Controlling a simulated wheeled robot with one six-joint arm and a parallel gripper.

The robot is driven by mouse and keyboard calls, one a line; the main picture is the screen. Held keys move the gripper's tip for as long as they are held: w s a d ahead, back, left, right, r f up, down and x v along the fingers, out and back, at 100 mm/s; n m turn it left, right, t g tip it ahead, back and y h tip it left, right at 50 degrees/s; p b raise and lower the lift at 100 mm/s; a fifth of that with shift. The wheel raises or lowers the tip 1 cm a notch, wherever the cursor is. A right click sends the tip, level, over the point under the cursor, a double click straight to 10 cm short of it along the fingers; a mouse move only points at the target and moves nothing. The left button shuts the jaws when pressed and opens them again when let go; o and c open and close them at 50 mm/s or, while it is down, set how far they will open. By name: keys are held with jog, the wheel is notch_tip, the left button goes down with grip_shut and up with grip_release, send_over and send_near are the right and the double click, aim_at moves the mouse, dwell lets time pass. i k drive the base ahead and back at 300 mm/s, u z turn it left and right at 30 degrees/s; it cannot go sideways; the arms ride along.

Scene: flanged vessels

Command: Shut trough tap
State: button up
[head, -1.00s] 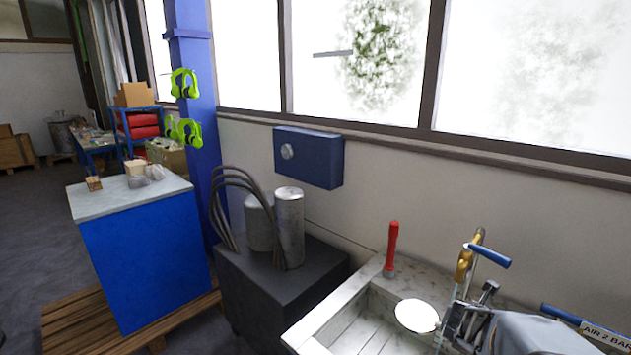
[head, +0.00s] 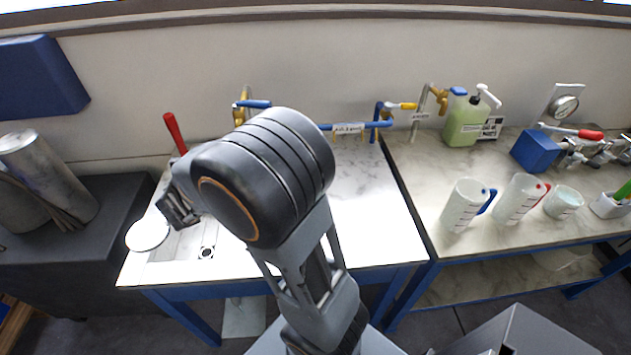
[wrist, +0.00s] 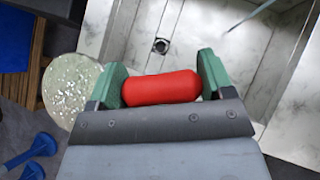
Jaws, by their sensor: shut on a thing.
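In the wrist view my gripper (wrist: 160,88) is shut on a red rounded cylinder (wrist: 175,87), lying across between green finger pads. My wrist hides the tap's lower part. I cannot tell whether water runs.
A red upright handle (head: 174,132) rises at the trough's back left. A white disc (head: 148,233) is at its left edge. A blue air pipe (head: 350,126) runs right of the tap. Jugs (head: 463,205) and a green bottle (head: 465,122) stand on the right bench.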

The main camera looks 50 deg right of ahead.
aim_at(362, 209)
jog(key=k, duration=1.1)
jog(key=z, duration=0.8)
jog(key=i, duration=0.4)
jog(key=u, duration=0.2)
